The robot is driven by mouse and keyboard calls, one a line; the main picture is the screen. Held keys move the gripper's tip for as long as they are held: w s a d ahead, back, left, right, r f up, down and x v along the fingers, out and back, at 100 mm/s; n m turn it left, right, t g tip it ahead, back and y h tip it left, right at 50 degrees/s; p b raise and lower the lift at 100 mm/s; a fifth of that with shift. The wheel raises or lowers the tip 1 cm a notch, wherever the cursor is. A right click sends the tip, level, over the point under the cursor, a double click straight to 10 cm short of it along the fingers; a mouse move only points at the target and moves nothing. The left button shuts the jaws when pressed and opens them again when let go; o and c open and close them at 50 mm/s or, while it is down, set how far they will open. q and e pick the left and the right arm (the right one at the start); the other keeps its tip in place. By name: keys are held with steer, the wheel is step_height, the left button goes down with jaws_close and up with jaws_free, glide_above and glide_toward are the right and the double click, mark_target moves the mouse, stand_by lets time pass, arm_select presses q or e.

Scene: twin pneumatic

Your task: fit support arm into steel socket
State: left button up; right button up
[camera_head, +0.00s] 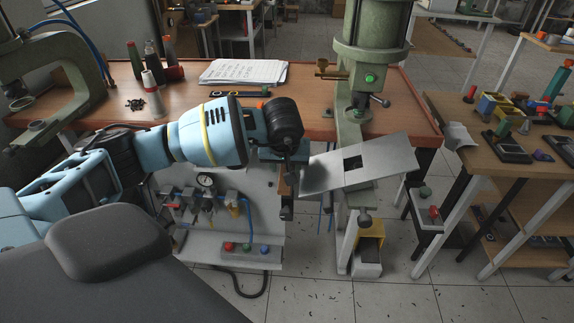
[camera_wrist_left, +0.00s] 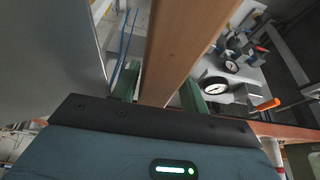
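My left gripper (camera_head: 287,164) is in front of the bench edge, beside the left end of a grey steel plate. In the left wrist view a brown bar (camera_wrist_left: 185,45), probably the support arm, runs between the green fingertips (camera_wrist_left: 160,92), which appear to touch both its sides. In the head view the bar (camera_head: 287,181) shows as a short strip below the hand; its far end is unclear. The steel plate (camera_head: 390,158) has a dark square opening (camera_head: 352,163), possibly the steel socket, to the right of the gripper. My right gripper is out of view.
A green press column (camera_head: 376,40) stands behind the plate. A panel with gauges and valves (camera_head: 207,181) is below the bench edge at left. Papers (camera_head: 243,72) and bottles (camera_head: 152,60) are on the bench (camera_head: 110,95). A side table (camera_head: 500,170) is at right.

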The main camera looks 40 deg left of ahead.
arm_select(q)
steer(key=shift+w+d, duration=0.1)
steer(key=shift+d, duration=0.3)
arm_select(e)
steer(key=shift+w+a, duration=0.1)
arm_select(q)
steer(key=v, duration=0.6)
steer(key=shift+r, duration=0.35)
steer(key=shift+s+a+r, duration=0.1)
steer(key=shift+s+r, duration=0.3)
steer(key=shift+r, duration=0.1)
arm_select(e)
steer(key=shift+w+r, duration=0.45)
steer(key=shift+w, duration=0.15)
arm_select(q)
steer(key=shift+a, duration=0.15)
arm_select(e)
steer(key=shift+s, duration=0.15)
arm_select(q)
steer(key=shift+f, duration=0.1)
